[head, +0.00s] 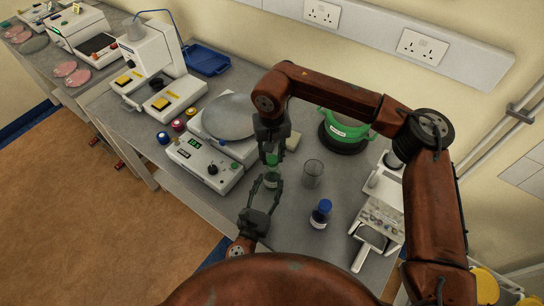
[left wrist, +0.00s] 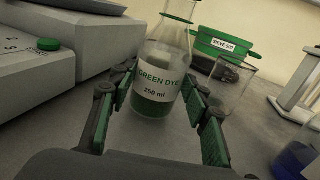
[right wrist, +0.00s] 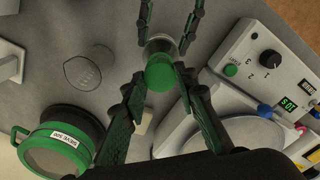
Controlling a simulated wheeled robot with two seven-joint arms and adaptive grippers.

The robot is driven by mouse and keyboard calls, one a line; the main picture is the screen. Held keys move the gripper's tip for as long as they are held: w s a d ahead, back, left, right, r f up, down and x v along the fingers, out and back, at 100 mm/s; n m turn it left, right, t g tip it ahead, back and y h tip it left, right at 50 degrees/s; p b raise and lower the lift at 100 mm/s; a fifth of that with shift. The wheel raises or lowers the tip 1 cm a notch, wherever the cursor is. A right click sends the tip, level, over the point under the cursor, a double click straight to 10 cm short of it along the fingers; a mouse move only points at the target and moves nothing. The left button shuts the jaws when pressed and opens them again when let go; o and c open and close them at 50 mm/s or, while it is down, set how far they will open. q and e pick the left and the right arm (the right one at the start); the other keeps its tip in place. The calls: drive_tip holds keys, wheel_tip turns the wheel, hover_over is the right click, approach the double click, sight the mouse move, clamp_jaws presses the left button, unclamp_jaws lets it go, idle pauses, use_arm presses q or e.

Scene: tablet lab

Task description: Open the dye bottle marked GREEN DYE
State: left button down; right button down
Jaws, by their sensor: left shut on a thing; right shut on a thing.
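My left gripper (head: 268,184) is shut on the bottle body from the near side, one finger on each side. My right gripper (head: 271,152) comes down from above and is shut on the green cap (right wrist: 160,75). The cap also shows in the head view (head: 272,159). The left wrist view cuts off the bottle's top, and I cannot tell there whether the cap is seated.
A glass beaker (head: 312,173) stands close right of the bottle, with a blue-capped bottle (head: 321,213) nearer. A stirrer-like device (head: 205,170) with a control panel is at left. A green sieve (head: 345,130) sits behind.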

sight(272, 159)
drive_tip(key=shift+r, duration=0.3)
drive_tip(key=shift+s+r, duration=0.1)
drive_tip(key=shift+r, duration=1.95)
use_arm(q)
drive_tip(key=c, duration=1)
unclamp_jaws()
